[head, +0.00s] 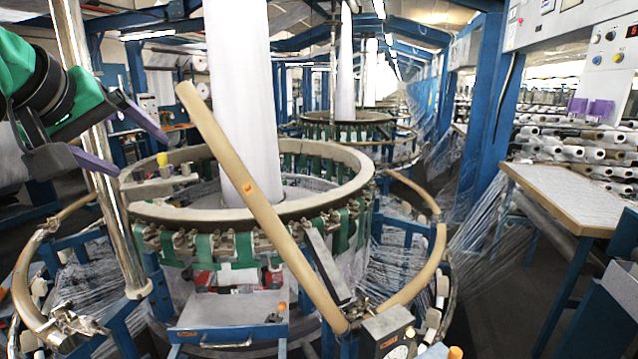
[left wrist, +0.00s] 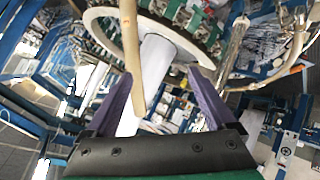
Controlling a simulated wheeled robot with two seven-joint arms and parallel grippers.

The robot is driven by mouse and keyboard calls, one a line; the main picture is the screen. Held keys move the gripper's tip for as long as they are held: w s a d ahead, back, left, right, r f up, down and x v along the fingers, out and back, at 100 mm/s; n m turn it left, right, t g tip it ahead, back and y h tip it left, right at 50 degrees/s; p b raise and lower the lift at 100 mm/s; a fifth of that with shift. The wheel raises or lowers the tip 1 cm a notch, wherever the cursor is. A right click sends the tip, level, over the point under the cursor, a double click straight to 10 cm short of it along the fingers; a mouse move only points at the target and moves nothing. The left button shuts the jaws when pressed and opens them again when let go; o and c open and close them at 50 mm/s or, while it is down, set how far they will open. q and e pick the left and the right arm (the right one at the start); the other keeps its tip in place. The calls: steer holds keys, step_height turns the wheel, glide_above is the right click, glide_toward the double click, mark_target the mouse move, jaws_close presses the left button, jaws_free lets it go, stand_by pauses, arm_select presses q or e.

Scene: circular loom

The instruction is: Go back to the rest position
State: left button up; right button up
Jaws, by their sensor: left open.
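My left gripper (head: 142,155) is at the upper left of the head view, with its purple fingers spread apart and nothing between them that I can see held. It is beside a shiny metal post (head: 100,165) and left of the round loom ring (head: 285,208). In the left wrist view the same gripper (left wrist: 161,75) shows two open purple fingers. Beyond them are a tan bar (left wrist: 131,50), the white fabric column (left wrist: 155,65) and the loom. My right gripper is not in view.
A long tan bar (head: 250,190) slants across the loom's front. Curved tan rails (head: 425,265) surround the loom at both sides. A blue-framed table (head: 580,205) stands at the right, near racked rolls (head: 570,155) and a control panel (head: 610,45). Open floor lies between loom and table.

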arm_select(q)
steer(key=w+a+f+m+g, duration=0.1)
steer(key=w+a+f, duration=0.1)
steer(key=a+f, duration=0.6)
steer(key=w+a+f+m+g, duration=0.2)
steer(key=a+f, duration=0.1)
steer(key=f, duration=1)
steer(key=s+f+m+g, duration=0.1)
steer(key=s+f+m, duration=0.15)
steer(key=f, duration=1.15)
steer(key=s+d+f+m+g, duration=0.25)
steer(key=s+f, duration=0.35)
steer(key=f, duration=0.6)
steer(key=s+d+f+m, duration=0.2)
steer(key=s+d+f, duration=0.5)
steer(key=s+d, duration=0.45)
step_height(320, 180, down, 28)
steer(key=s+g+b, duration=0.2)
steer(key=b, duration=0.3)
steer(key=s+a+f+g+b, duration=0.1)
steer(key=s+a+f+b, duration=0.2)
steer(key=s+f, duration=1.3)
steer(key=shift+s+a+f, duration=0.15)
steer(key=shift+s+f, duration=0.25)
steer(key=shift+f, duration=0.5)
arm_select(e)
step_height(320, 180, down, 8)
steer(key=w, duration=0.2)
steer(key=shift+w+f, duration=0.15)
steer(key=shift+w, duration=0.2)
